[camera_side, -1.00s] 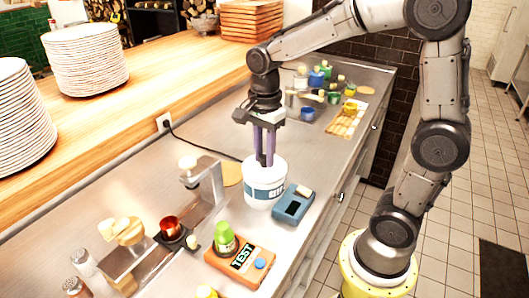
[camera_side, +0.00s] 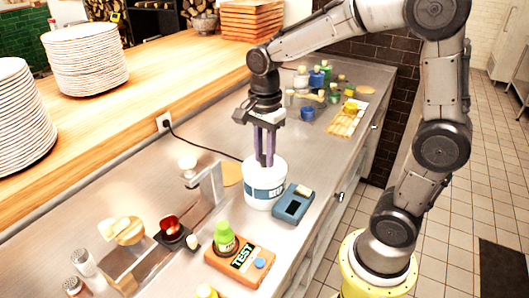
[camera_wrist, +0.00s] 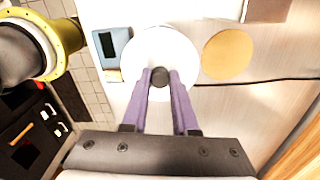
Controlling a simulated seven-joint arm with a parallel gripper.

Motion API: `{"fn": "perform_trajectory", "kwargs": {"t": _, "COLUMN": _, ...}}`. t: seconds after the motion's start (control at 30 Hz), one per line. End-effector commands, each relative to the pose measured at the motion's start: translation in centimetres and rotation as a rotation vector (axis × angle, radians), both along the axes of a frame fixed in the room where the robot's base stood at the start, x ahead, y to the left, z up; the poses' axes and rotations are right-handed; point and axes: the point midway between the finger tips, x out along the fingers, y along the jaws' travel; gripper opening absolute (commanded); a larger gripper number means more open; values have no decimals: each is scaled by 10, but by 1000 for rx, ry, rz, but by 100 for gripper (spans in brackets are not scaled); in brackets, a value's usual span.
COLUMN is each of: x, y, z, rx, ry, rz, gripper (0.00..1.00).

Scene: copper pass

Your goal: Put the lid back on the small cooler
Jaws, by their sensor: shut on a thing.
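The small cooler (camera_side: 265,188) is a white round tub with a blue lettered band, upright on the steel counter. Its lid is a white disc (camera_wrist: 178,48) with a dark knob (camera_wrist: 159,77), seen from above in the wrist view. My gripper (camera_side: 264,163) points straight down at the cooler's top, its purple fingers closed on the knob. In the wrist view the fingertips (camera_wrist: 160,76) lie on either side of the knob. The lid looks level and centred over the cooler; the fingers hide part of the rim, and I cannot tell whether it is fully seated.
A blue-grey device (camera_side: 294,204) stands close to the cooler's right. A tan disc (camera_side: 231,174) lies to its left, near a metal stand (camera_side: 210,184). An orange TEST box (camera_side: 240,263) is in front. Jars and a wooden board (camera_side: 347,119) are farther back.

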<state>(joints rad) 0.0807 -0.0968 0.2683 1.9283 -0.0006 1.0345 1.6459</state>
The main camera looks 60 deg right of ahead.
Motion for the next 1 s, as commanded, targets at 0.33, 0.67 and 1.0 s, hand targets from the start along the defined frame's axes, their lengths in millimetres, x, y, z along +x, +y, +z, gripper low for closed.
{"fn": "perform_trajectory", "kwargs": {"t": 0.33, "x": 0, "y": 0, "z": -2, "rx": 0, "ry": 0, "rz": 0, "gripper": 0}}
{"fn": "perform_trajectory", "kwargs": {"t": 0.67, "x": 0, "y": 0, "z": -2, "rx": 0, "ry": -1, "rz": 0, "gripper": 0}}
{"fn": "perform_trajectory", "kwargs": {"t": 1.0, "x": 0, "y": 0, "z": -2, "rx": 0, "ry": -1, "rz": 0, "gripper": 51}}
